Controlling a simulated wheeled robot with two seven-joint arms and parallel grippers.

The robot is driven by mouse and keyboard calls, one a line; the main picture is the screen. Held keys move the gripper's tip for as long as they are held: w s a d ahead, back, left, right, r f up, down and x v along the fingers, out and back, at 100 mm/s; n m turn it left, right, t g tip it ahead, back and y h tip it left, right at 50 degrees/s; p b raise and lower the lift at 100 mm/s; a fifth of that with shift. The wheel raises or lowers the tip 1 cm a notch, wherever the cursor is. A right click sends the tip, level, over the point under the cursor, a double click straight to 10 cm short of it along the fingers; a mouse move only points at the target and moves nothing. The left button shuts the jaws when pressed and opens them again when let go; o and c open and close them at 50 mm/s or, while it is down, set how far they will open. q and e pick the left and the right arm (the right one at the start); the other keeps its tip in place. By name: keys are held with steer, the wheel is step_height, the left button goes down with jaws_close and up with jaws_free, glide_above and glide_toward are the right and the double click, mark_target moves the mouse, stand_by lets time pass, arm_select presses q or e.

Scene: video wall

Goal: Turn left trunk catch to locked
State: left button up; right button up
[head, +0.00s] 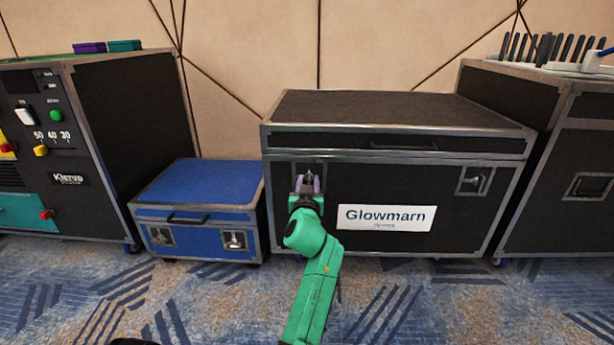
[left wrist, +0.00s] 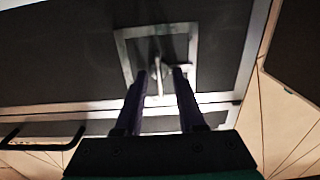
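The black trunk (head: 432,170) with a "Glowmarn" label stands in the middle of the head view, its lid shut. Its left catch (head: 310,174) is mostly hidden behind my left gripper (head: 309,183). In the left wrist view the catch's metal plate (left wrist: 183,47) frames a small turning handle (left wrist: 157,68). The two purple fingers of my left gripper (left wrist: 160,76) are apart, with the handle between or just beyond their tips. I cannot tell whether they touch it. The trunk's right catch (head: 474,180) is in plain view. My right gripper is not in view.
A low blue case (head: 200,190) stands left of the trunk, and a black control cabinet (head: 125,135) beyond it. Another black case (head: 560,150) with dark upright objects on top stands close on the right. Patterned carpet (head: 440,305) in front is clear.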

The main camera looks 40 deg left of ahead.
arm_select(q)
steer(key=shift+r, duration=0.1)
steer(key=shift+c, duration=0.9)
jaws_close()
